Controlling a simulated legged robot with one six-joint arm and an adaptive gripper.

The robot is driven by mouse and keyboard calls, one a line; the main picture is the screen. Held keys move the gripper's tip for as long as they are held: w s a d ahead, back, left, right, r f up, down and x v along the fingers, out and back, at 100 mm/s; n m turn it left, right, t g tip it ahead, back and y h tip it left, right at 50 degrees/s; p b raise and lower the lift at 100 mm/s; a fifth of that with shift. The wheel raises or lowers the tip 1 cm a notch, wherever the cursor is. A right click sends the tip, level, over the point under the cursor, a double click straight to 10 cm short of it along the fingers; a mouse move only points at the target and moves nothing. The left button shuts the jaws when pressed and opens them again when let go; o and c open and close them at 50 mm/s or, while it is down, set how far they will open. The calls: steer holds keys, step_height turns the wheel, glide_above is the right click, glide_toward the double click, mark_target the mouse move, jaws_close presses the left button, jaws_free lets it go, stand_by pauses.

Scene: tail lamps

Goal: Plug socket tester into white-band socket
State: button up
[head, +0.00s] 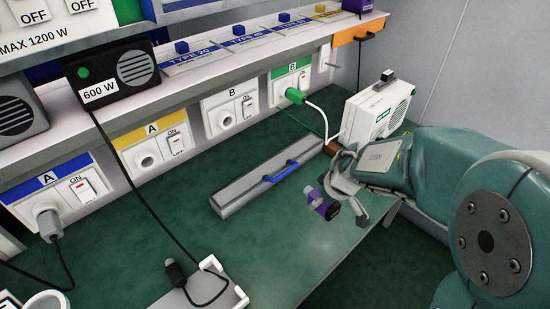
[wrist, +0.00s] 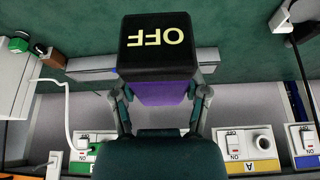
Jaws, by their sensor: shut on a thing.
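My gripper (head: 338,196) is shut on the socket tester (head: 322,203), a small purple and black block held in the air above the green bench. In the wrist view the tester (wrist: 158,45) shows a black face reading OFF upside down, with a purple part between the fingers (wrist: 160,95). The white-band socket (head: 229,112), marked B, is on the wall strip, left of and beyond my gripper, with its round outlet empty. In the wrist view it is hidden behind my gripper and the tester.
A green plug fills the green-band socket (head: 291,86). The yellow-band socket (head: 155,145) is empty; the blue-band socket (head: 55,200) holds a grey plug. A grey tray with a blue handle (head: 268,178) lies before the sockets. A white box (head: 378,110) stands at right.

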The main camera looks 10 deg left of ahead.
stand_by(0.4)
steer(key=w+d+f+m+h, duration=0.1)
steer(key=w+d+f+m, duration=0.1)
steer(key=d, duration=0.4)
steer(key=w+d+f+m+t+h, duration=0.1)
steer(key=w+d+f+m, duration=0.2)
steer(key=d+f, duration=0.3)
steer(key=w+d+f+m+h, duration=0.1)
steer(key=w+d+f+m, duration=0.2)
steer(key=d+f+m, duration=0.2)
steer(key=shift+d+t, duration=0.4)
steer(key=shift+d, duration=0.75)
steer(key=shift+w, duration=0.1)
